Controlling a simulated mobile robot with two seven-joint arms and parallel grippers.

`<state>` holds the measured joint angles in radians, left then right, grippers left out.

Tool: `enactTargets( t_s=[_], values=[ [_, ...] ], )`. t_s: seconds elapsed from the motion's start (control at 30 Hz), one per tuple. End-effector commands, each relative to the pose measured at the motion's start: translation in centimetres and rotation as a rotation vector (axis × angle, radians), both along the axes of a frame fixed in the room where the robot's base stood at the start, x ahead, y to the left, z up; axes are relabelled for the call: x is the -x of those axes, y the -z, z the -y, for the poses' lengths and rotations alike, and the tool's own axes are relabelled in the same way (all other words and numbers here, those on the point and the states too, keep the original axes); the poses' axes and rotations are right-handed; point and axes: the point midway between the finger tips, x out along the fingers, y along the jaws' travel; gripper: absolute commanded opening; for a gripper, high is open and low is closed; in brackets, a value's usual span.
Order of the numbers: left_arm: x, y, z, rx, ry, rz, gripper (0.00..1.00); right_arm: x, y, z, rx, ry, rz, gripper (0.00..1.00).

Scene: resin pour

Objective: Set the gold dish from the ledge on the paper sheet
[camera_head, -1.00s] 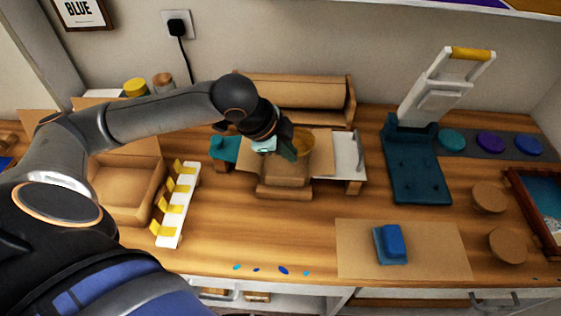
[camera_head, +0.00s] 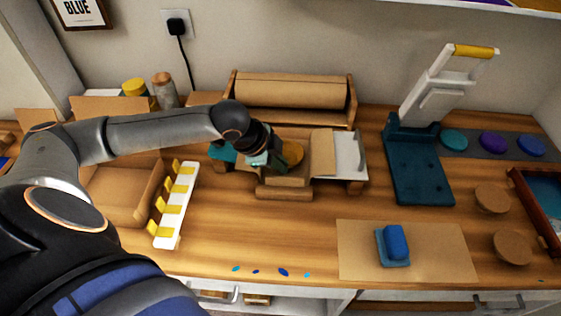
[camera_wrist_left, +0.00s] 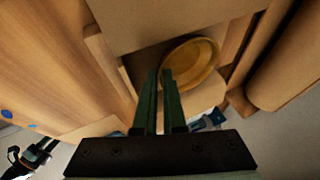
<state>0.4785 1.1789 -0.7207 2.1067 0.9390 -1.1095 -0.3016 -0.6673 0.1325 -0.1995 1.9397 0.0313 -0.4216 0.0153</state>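The gold dish (camera_head: 294,153) is at my left gripper (camera_head: 275,162), above the small brown stand at mid-counter. In the left wrist view the dish (camera_wrist_left: 192,64) lies at the tips of the two green fingers (camera_wrist_left: 160,74). The fingers stand close together at the dish's near rim and seem to hold it; the contact itself is hard to see. Part of the dish is hidden by the gripper in the head view. A flat brown paper sheet (camera_head: 440,250) lies at the front right, with a blue block (camera_head: 394,243) on it. My right gripper is not in view.
A brown roll in a wooden holder (camera_head: 292,90) stands behind the stand. A white rack with yellow pegs (camera_head: 174,208) is to the left. A teal base with a white lever (camera_head: 418,170) stands right. Bare counter lies between rack and sheet.

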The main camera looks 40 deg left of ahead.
Motion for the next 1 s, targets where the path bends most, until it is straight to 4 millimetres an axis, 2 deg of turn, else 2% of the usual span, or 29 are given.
enactTargets(
  t_s=[0.03, 0.27, 0.57, 0.77, 1.0],
  values=[
    [0.0, 0.0, 0.0, 0.000, 0.000, -0.001, 0.12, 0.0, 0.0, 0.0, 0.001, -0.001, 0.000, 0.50],
    [0.0, 0.0, 0.0, 0.000, 0.000, -0.001, 0.37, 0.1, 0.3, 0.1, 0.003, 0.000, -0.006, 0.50],
    [0.0, -0.2, 0.0, 0.000, 0.000, 0.001, 0.37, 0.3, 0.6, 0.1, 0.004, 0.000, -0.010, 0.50],
    [1.3, -2.9, -0.6, -0.005, 0.001, 0.001, 0.37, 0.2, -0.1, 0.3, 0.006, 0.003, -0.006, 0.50],
    [3.8, -7.4, -1.5, -0.006, -0.001, 0.000, 0.37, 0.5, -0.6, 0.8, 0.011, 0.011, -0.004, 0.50]
  ],
)
